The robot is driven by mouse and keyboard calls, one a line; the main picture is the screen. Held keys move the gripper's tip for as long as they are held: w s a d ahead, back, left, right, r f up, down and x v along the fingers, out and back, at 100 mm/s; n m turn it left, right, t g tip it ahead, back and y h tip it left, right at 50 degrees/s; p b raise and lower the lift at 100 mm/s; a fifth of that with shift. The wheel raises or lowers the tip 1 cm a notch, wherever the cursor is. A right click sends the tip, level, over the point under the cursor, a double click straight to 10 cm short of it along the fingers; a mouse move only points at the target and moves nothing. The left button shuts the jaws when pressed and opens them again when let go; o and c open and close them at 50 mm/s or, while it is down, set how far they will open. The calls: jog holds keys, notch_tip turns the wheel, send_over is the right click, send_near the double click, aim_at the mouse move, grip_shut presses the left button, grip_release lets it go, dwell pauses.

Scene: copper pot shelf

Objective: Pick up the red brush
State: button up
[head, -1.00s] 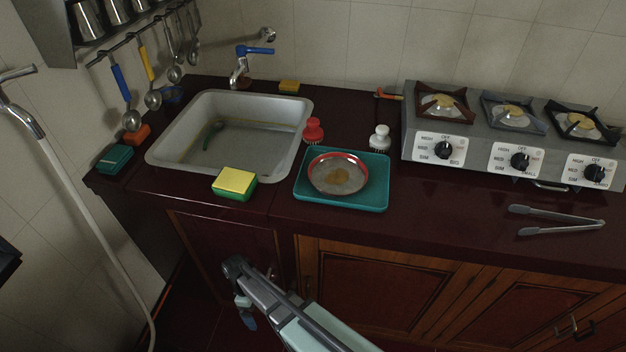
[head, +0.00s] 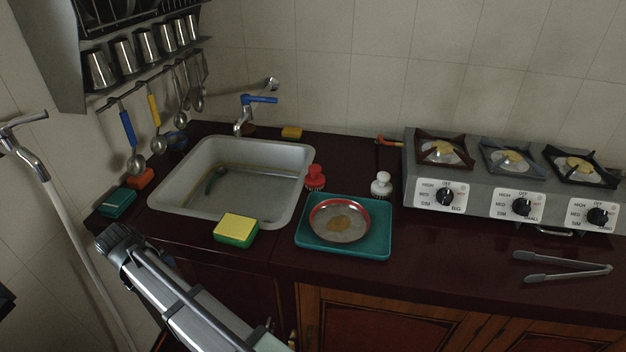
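The red brush (head: 315,178) stands upright on the dark counter, bristles down, between the sink's right rim and the teal tray. It has a round red knob on top and nothing touches it from above. My arm rises from the bottom of the head view, its dark end over the counter's front left, well left of and nearer than the brush. No gripper fingers show, so I cannot see whether they are open or shut.
The teal tray (head: 374,250) holds a red-rimmed plate (head: 352,229). A white brush (head: 381,185) stands behind it. A yellow-green sponge (head: 236,229) lies by the sink (head: 290,207). The stove (head: 480,208) and tongs (head: 562,267) are at right.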

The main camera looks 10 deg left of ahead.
notch_tip(320, 180, up, 7)
jog(key=a+m, duration=0.1)
jog(key=m, duration=0.1)
jog(key=w+d+r+m, duration=0.2)
jog(key=w+d, duration=0.1)
jog(key=w, duration=0.3)
jog(key=w+d+r+m, duration=0.2)
jog(key=w+d+m, duration=0.1)
jog(key=w, duration=0.3)
jog(key=w+d+r+m, duration=0.2)
jog(key=w+d+r, duration=0.1)
jog(key=w, duration=0.3)
jog(key=shift+w+d+r+m+g, duration=0.1)
jog(key=shift+w+d+m+g, duration=0.3)
jog(key=shift+d, duration=0.25)
jog(key=w+d+r+m, duration=0.3)
jog(key=w+d+m, duration=0.1)
jog(key=w+d, duration=0.45)
notch_tip(320, 180, up, 6)
jog(key=m+g, duration=0.2)
jog(key=m, duration=0.6)
send_over(315, 175)
jog(key=w, duration=0.2)
jog(key=shift+a+f, duration=0.15)
jog(key=shift+f, duration=0.4)
notch_tip(315, 175, down, 13)
jog(key=shift+a+f, duration=0.1)
jog(key=shift+c, duration=0.5)
